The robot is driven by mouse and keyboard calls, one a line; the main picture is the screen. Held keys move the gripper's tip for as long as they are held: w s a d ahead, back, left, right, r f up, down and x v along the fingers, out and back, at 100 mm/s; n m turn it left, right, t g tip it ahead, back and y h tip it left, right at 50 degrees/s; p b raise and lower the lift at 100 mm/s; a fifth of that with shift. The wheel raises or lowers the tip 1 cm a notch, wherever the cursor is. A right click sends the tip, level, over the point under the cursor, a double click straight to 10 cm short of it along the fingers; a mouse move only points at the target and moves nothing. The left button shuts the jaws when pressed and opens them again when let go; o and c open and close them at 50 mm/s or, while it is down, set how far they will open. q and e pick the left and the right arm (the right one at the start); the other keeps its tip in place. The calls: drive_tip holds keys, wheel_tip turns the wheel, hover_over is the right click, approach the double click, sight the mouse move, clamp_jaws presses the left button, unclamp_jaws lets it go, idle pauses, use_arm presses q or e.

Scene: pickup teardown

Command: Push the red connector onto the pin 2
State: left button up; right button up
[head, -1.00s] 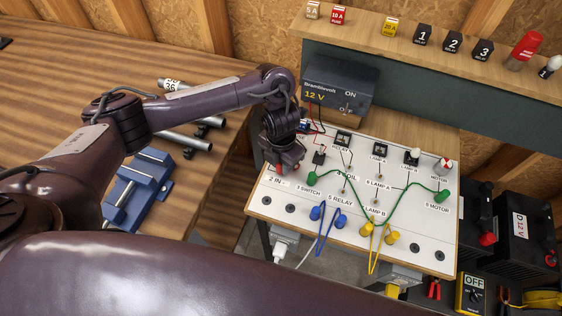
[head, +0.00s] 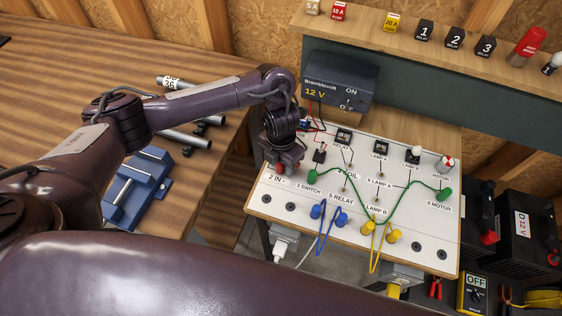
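My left gripper (head: 285,160) reaches down over the left end of the white test board (head: 330,232), just above the label "2 IN -" (head: 277,180). It looks shut on the red connector (head: 280,169), of which a small red part shows below the fingers. Pin 2 is hidden behind the gripper and the connector. I cannot tell whether the connector touches the pin or sits on it. My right gripper is not in view.
Green, blue and yellow leads (head: 331,215) are plugged into the board right of the gripper. The 12 V supply box (head: 340,82) stands behind it. A blue vise (head: 138,188) and metal tubes lie on the wooden bench at left.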

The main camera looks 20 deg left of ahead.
use_arm(q)
drive_tip(key=shift+w+r, duration=0.1)
drive_tip(key=shift+r, duration=0.35)
wheel_tip(320, 180, up, 7)
drive_tip(key=shift+f+p, duration=0.1)
drive_tip(key=shift+p, duration=0.8)
